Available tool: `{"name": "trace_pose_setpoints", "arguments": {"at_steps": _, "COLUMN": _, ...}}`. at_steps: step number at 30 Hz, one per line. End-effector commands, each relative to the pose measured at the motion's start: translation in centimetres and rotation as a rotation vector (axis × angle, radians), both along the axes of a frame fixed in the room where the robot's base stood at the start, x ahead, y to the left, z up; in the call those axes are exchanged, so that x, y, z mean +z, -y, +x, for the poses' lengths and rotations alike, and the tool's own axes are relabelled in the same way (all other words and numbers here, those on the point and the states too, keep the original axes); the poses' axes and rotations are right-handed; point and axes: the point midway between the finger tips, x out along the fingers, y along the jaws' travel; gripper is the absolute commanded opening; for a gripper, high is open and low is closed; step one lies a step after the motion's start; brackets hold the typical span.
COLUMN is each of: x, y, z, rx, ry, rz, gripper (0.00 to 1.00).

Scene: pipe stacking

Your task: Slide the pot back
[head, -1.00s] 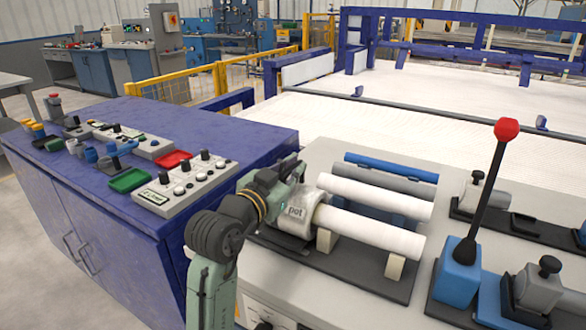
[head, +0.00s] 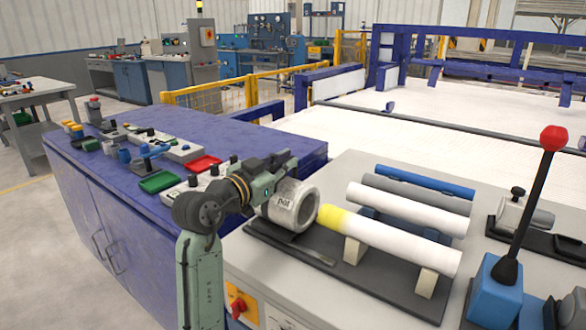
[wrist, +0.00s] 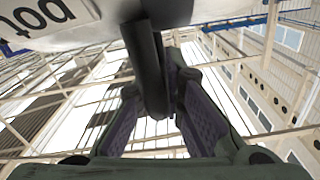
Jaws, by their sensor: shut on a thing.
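The pot (head: 290,203) is a grey-white hollow cylinder marked "pot" at the left end of the dark rack in the head view. Its open end faces the yellow-tipped white pipe (head: 392,240), and the yellow tip shows just to the right of it, outside the pot. My gripper (head: 262,185) is at the pot's left back side. In the wrist view, my gripper (wrist: 160,92) is shut on the pot's dark handle (wrist: 148,65). The pot's lettered side shows at the top left there (wrist: 45,22). Most of the handle is hidden in the head view.
The front pipe lies on cream supports (head: 354,250) on the dark rack (head: 335,262). Another white pipe, a grey one and a blue pipe (head: 425,181) lie behind it. A red-knobbed lever (head: 530,195) stands at right. The blue cabinet (head: 110,180) carries control boxes at left.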

Motion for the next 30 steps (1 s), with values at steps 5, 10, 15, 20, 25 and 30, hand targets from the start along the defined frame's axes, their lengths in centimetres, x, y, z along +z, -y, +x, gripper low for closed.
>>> {"name": "trace_pose_setpoints", "arguments": {"at_steps": 5, "x": 0.4, "y": -0.7, "z": 0.3, "rx": 0.019, "ry": 0.009, "rz": -0.005, "gripper": 0.10}}
{"name": "trace_pose_setpoints", "arguments": {"at_steps": 10, "x": 0.4, "y": -0.7, "z": 0.2, "rx": 0.018, "ry": 0.009, "rz": -0.005, "gripper": 0.21}}
{"name": "trace_pose_setpoints", "arguments": {"at_steps": 15, "x": 0.3, "y": -0.5, "z": 0.2, "rx": 0.015, "ry": 0.007, "rz": -0.004, "gripper": 0.31}}
{"name": "trace_pose_setpoints", "arguments": {"at_steps": 20, "x": 0.3, "y": -0.4, "z": 0.1, "rx": 0.012, "ry": 0.006, "rz": -0.003, "gripper": 0.31}}
{"name": "trace_pose_setpoints", "arguments": {"at_steps": 25, "x": 0.2, "y": -0.6, "z": -0.2, "rx": 0.011, "ry": 0.005, "rz": -0.004, "gripper": 0.31}}
{"name": "trace_pose_setpoints", "arguments": {"at_steps": 30, "x": 0.2, "y": -2.1, "z": -2.2, "rx": 0.014, "ry": 0.006, "rz": -0.005, "gripper": 0.31}}
